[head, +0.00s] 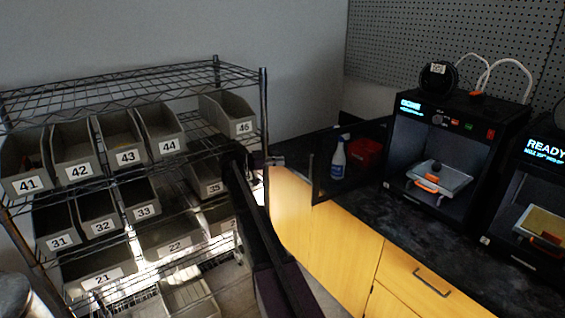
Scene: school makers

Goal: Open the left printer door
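The left printer (480,128) is a black box on the dark counter, its lit screen at the upper left of its front. Its dark see-through door (322,180) stands swung wide out to the left, over the counter's edge. The printer's front is uncovered, and the grey build plate (443,180) with an orange part shows inside.
A wire rack with numbered grey bins (127,145) stands at left, close behind my arm. A spray bottle (338,158) and a red bin (364,154) show behind the door. A second printer (545,200), reading "READY", is cut off at right. The front counter (420,225) is clear.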

